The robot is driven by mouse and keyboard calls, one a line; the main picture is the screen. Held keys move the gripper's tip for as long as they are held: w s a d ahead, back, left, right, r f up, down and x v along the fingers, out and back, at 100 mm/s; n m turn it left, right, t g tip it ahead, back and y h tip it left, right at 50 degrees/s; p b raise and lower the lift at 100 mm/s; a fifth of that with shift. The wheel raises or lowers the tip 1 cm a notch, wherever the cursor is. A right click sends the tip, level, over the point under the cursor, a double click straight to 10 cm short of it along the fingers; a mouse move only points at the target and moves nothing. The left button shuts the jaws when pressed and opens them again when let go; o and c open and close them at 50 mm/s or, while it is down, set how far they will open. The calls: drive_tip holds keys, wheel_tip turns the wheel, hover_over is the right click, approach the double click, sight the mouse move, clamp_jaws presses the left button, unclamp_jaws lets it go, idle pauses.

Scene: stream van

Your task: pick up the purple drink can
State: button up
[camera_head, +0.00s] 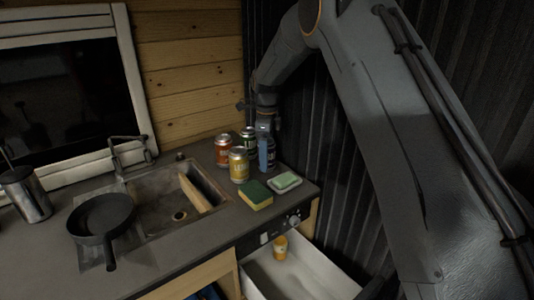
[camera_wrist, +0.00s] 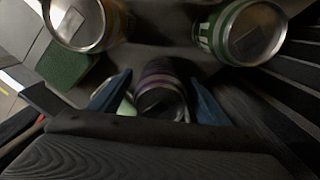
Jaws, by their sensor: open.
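The purple drink can (camera_wrist: 160,72) shows in the wrist view from above, upright between the two blue fingers of my gripper (camera_wrist: 158,90). The fingers are spread to either side of it, and I cannot tell whether they touch it. In the head view my gripper (camera_head: 266,152) points down at the back right of the counter, near a cluster of cans. There its blue finger and the arm hide most or all of the purple can.
Close by stand an orange-red can (camera_head: 222,152), a yellow can (camera_head: 239,165) and a green can (camera_head: 248,136). A sponge (camera_head: 256,196) and a soap dish (camera_head: 285,184) lie in front. The sink (camera_head: 160,205) is left; an open drawer (camera_head: 310,275) juts out below. A dark ribbed wall stands right.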

drive_tip(key=shift+f, duration=0.1)
drive_tip(key=shift+c, duration=0.6)
drive_tip(key=c, duration=1.3)
